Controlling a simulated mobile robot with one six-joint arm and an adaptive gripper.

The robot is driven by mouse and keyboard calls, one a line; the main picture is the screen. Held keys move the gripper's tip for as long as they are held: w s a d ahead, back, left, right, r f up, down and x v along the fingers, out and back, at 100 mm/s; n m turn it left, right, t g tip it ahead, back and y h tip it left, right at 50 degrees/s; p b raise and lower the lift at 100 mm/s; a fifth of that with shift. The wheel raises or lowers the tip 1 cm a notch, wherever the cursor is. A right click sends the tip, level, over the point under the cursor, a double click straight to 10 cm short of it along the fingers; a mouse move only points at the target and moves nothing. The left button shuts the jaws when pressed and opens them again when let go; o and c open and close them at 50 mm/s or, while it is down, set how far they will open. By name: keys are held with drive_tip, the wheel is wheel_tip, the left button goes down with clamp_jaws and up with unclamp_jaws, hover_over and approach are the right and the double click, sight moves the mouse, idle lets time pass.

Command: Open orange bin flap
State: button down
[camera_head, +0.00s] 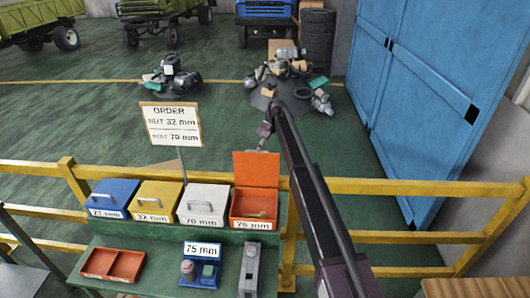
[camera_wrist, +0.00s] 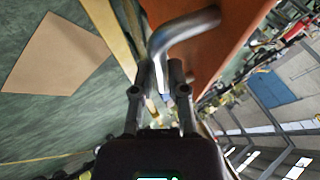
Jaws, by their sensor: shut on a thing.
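The orange bin (camera_head: 253,208), labelled 75 mm, is at the right end of the bin row. Its orange flap (camera_head: 256,169) stands up, and the bin's inside shows, with something small and tan in it. In the wrist view the flap (camera_wrist: 222,38) fills the upper middle, with its grey bent handle (camera_wrist: 184,26) in front. My gripper (camera_wrist: 162,78) is shut on the handle. In the head view my gripper (camera_head: 263,143) is just behind the flap's upper edge; the handle is mostly hidden there.
Blue (camera_head: 112,197), yellow (camera_head: 156,200) and grey (camera_head: 204,204) bins with lowered lids stand to the left. An order sign (camera_head: 171,124) rises behind them. A yellow railing (camera_head: 400,187) runs behind the bench. An orange tray (camera_head: 113,265) and a 75 mm device (camera_head: 201,266) sit in front.

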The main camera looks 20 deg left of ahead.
drive_tip(key=shift+d, duration=0.15)
drive_tip(key=c, duration=0.6)
unclamp_jaws()
drive_tip(key=shift+c, duration=0.2)
drive_tip(key=shift+s+r, duration=0.1)
